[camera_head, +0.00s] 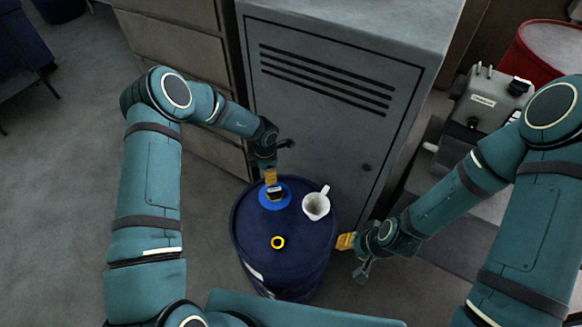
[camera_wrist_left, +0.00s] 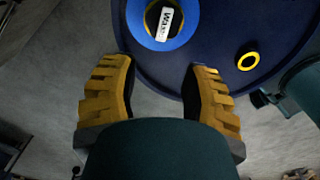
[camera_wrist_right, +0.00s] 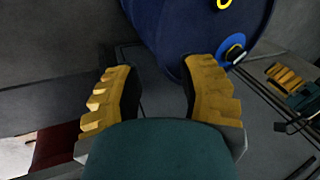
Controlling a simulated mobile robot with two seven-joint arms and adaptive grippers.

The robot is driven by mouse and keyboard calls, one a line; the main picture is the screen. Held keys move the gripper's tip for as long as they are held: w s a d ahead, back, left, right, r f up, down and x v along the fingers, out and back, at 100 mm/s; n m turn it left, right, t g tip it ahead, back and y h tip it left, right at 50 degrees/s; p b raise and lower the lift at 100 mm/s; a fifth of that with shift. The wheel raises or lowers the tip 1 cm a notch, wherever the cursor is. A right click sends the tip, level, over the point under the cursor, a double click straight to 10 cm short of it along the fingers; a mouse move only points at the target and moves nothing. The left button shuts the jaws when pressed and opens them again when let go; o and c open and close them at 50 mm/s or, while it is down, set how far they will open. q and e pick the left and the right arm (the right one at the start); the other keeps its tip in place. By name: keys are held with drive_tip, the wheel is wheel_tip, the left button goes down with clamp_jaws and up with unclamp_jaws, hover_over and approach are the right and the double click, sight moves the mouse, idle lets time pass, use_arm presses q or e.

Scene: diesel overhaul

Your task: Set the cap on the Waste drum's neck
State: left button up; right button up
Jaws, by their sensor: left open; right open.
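The Waste drum (camera_head: 253,222) is dark blue and stands upright. On its lid are a bright blue round piece (camera_head: 264,203) with a dark centre and a small yellow ring (camera_head: 278,242). A white label beginning "Wa" (camera_wrist_left: 165,22) shows over the dark centre in the left wrist view. I cannot tell for sure which piece is the cap and which is the neck. My left gripper (camera_head: 270,177) is open beside the blue piece, with nothing between its fingers (camera_wrist_left: 161,95). My right gripper (camera_head: 346,241) is open and empty, just right of the drum's rim.
A white jug (camera_head: 316,206) stands on the lid, right of the blue piece. A grey vented cabinet (camera_head: 320,110) stands close behind the drum. A grey machine (camera_head: 484,108) and a red drum (camera_head: 533,60) are at the right. Floor (camera_head: 60,200) is clear at the left.

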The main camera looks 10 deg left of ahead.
sight(275, 190)
use_arm(q)
drive_tip(key=shift+m, duration=0.5)
drive_tip(key=f+b, duration=0.2)
drive_tip(key=d+f+b, duration=0.1)
drive_tip(key=f+b, duration=0.2)
drive_tip(key=f, duration=0.2)
drive_tip(key=shift+w+d+b, duration=0.2)
drive_tip(key=shift+d+b, duration=0.1)
drive_tip(key=shift+b, duration=0.1)
drive_tip(key=shift+f+b, duration=0.3)
drive_tip(key=shift+f, duration=0.8)
use_arm(e)
wheel_tip(275, 190, down, 6)
drive_tip(key=s, duration=0.1)
drive_tip(key=shift+s, duration=0.3)
use_arm(q)
clamp_jaws()
drive_tip(key=c, duration=0.8)
unclamp_jaws()
drive_tip(key=shift+c, duration=2)
unclamp_jaws()
